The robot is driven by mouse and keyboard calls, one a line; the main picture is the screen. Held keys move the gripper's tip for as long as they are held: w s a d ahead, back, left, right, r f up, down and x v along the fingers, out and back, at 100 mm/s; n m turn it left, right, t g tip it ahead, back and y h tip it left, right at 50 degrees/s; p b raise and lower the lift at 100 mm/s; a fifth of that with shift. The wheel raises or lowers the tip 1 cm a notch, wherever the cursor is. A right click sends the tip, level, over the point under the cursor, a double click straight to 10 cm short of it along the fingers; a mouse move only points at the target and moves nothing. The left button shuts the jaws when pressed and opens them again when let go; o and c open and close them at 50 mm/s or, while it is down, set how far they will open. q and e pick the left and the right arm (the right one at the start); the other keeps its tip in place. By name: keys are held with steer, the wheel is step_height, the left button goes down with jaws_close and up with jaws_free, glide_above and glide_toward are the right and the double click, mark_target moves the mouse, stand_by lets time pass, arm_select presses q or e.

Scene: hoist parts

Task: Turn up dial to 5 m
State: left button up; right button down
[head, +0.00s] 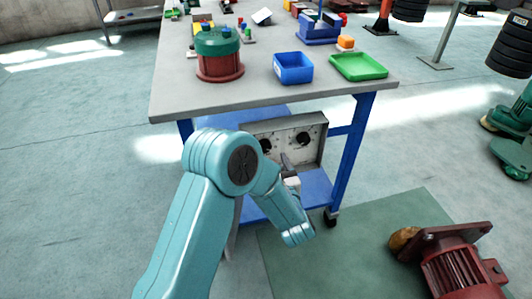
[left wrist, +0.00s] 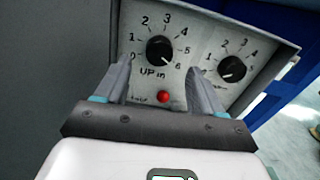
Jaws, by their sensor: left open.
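A grey control panel (head: 314,152) sits below the table top in the head view. Its face (left wrist: 207,38) fills the upper left wrist view. The black UP dial (left wrist: 160,50) has a printed scale from 0 to 6, and its pale mark appears turned to the lower right, near 6. A second black dial (left wrist: 232,68) is to its right. My left gripper (left wrist: 157,64) is open, with one finger on each side of the UP dial; contact cannot be told. In the head view, the left gripper (head: 288,166) is in front of the panel, partly hidden by my arm.
A red button (left wrist: 163,97) is below the UP dial. The table (head: 180,103) above holds a green-topped red drum (head: 219,55), a blue bin (head: 293,68) and a green tray (head: 358,67). A red motor (head: 455,270) lies at lower right.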

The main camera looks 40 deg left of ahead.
mark_target(266, 149)
arm_select(q)
steer(key=x, duration=0.5)
steer(key=shift+w+a, duration=0.1)
steer(key=shift+a, duration=0.1)
arm_select(e)
steer(key=shift+w+f, duration=0.1)
steer(key=shift+f, duration=0.1)
arm_select(q)
steer(key=c, duration=1.1)
steer(key=shift+o, duration=0.2)
steer(key=shift+f+b, duration=0.2)
steer(key=shift+b, duration=0.4)
steer(key=n+b, duration=0.3)
steer(key=b, duration=0.1)
steer(key=n+b, duration=0.2)
steer(key=b, duration=0.2)
steer(key=shift+f+n+b, duration=0.2)
steer(key=shift+n+b, duration=0.1)
steer(key=shift+n, duration=0.1)
steer(key=shift+r+n+b, duration=0.15)
steer(key=shift+n+b, duration=0.75)
steer(key=shift+b, duration=0.35)
steer(key=shift+r, duration=0.15)
arm_select(e)
step_height(266, 149, down, 12)
steer(key=w+d, duration=0.1)
steer(key=shift+w+d+r+m+t, duration=0.15)
steer(key=shift+w+d+m+t, duration=0.15)
steer(key=shift+w+t, duration=0.1)
